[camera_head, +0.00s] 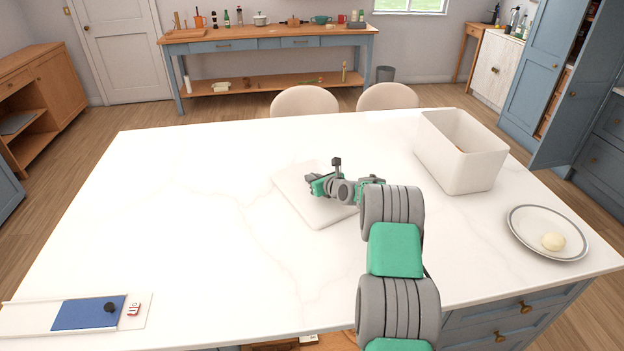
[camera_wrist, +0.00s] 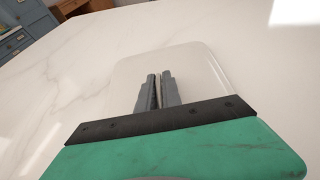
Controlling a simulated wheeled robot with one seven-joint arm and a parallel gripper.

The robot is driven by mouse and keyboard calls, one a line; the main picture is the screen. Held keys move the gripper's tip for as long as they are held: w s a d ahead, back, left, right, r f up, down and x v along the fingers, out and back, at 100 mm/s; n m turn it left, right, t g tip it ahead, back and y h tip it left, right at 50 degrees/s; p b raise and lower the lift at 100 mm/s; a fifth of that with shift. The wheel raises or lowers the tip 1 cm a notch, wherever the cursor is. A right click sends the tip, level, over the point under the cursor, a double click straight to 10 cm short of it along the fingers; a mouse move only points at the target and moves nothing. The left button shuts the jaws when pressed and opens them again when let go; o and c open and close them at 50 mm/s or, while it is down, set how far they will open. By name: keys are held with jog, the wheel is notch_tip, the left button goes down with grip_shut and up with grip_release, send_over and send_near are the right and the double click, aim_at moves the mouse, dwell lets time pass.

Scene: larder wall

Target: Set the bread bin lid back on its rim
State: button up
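The bread bin (camera_head: 462,165) is a white, open-topped box at the right of the white worktop, with something brownish partly visible inside. The bread bin lid (camera_head: 322,213) is a pale, flat, rounded rectangle left of the bin. It looks flat, on or just over the worktop; any gap beneath cannot be made out. My gripper (camera_head: 312,184) is over the lid's middle. In the wrist view its fingers (camera_wrist: 157,91) are close together with a thin light strip between them, seemingly the lid's grip. The lid (camera_wrist: 195,65) spreads out beyond the fingers.
A plate (camera_head: 535,245) with a pale round item (camera_head: 553,241) stands at the right, near the bin. A white board with a blue panel (camera_head: 88,313) lies at the front left. The worktop left of the lid is clear. Two chairs (camera_head: 305,100) stand behind.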

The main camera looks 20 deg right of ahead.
jog(key=o, duration=0.4)
jog(key=shift+c, duration=0.2)
jog(key=shift+r, duration=0.1)
